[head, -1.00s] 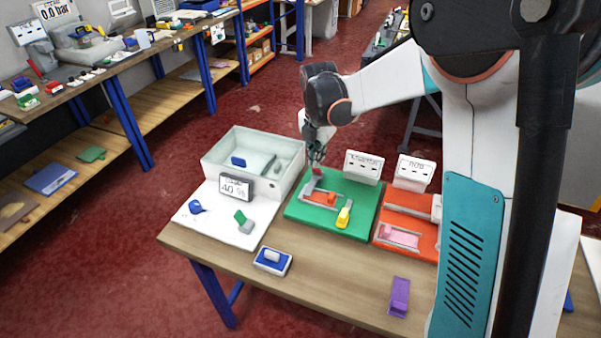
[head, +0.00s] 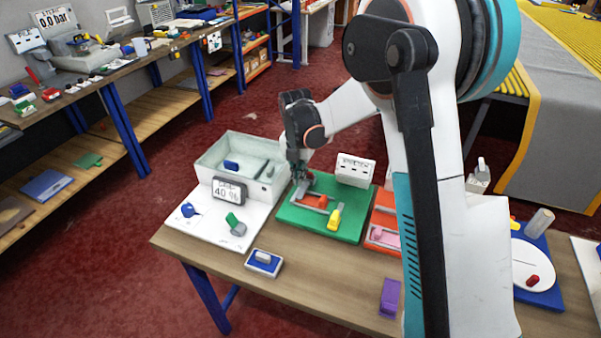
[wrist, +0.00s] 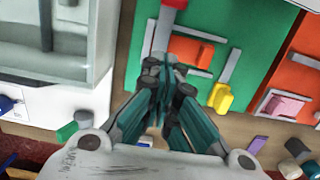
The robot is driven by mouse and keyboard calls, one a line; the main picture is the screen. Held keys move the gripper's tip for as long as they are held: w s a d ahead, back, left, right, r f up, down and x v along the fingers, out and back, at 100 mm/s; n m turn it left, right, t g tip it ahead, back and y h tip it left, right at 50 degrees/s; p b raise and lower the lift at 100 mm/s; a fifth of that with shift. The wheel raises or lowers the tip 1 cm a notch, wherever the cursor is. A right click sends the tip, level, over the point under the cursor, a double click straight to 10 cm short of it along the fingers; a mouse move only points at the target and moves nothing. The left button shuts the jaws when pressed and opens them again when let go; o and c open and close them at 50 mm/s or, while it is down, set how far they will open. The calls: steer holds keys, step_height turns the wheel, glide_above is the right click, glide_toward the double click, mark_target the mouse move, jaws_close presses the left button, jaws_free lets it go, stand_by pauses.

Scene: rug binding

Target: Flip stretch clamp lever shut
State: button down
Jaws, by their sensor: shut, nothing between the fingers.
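A green board (head: 347,230) on the wooden table carries a clamp with an orange block (head: 313,201), grey bars and a yellow piece (head: 334,220). A grey lever (wrist: 164,27) with a red end (wrist: 174,3) shows at the top of the wrist view, just beyond my fingertips. In the head view the red part is small and partly hidden by my gripper (head: 298,174). My gripper is shut and empty, pointing down at the board's back left corner. In the wrist view its closed fingertips (wrist: 157,62) are close to the lever's near end; I cannot tell whether they touch.
A pale open bin (head: 207,155) stands left of the board, with a "40 %" display (head: 229,190) in front. A white sign (head: 355,170) stands behind the board. An orange board (head: 385,217) lies to its right, partly hidden by my arm.

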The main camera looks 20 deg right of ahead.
mark_target(309, 176)
steer(key=f, duration=0.2)
steer(key=f+b, duration=0.1)
steer(key=f, duration=0.1)
steer(key=f+b, duration=0.1)
steer(key=f, duration=0.2)
steer(key=shift+w+d+f, duration=0.1)
steer(key=shift+w+d, duration=0.1)
steer(key=shift+w, duration=0.1)
steer(key=shift+w+d+r, duration=0.6)
steer(key=shift+w+d, duration=0.1)
steer(key=shift+w, duration=0.2)
steer(key=shift+w+d+r+b, duration=0.3)
steer(key=shift+w+d+r, duration=0.15)
steer(key=shift+w, duration=0.1)
